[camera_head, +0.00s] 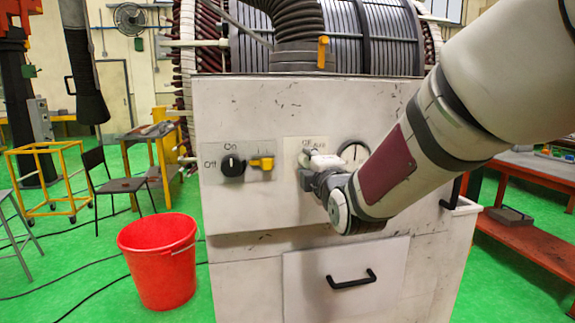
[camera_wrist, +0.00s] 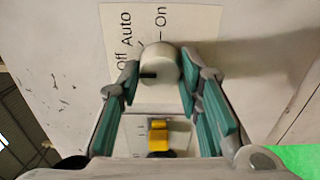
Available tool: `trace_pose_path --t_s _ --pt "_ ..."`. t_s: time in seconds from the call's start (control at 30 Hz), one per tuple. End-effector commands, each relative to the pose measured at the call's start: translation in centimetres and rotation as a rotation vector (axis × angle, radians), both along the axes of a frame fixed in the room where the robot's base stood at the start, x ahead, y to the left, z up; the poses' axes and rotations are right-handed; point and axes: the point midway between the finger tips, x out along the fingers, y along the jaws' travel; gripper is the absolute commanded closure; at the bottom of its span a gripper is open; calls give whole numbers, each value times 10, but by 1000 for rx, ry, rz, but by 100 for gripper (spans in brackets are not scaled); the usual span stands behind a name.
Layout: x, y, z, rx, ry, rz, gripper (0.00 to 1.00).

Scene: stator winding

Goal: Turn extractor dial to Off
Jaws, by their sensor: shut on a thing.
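A pale round dial (camera_wrist: 160,60) sits on a white label plate (camera_wrist: 112,18) marked Off, Auto and On in the wrist view. Its dark pointer mark faces left in that view, on the Off side. My gripper (camera_wrist: 160,76) has one finger on each side of the dial and is shut on it. In the head view my gripper (camera_head: 308,176) is at the cabinet front and hides the dial and much of its plate (camera_head: 292,146).
Left of my gripper, a second plate carries a black Off/On knob (camera_head: 232,166) and a yellow handle (camera_head: 262,163). A gauge (camera_head: 353,152) is close on the right. A drawer handle (camera_head: 351,280) sticks out below. A red bucket (camera_head: 160,265) stands on the floor.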

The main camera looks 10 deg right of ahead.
Motion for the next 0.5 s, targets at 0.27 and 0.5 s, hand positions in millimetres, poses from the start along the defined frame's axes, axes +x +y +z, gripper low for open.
trace_pose_path --t_s 0.27,0.5 --pt "0 1 -1 -4 1 3 96" --pt "0 1 -1 -3 1 2 48"
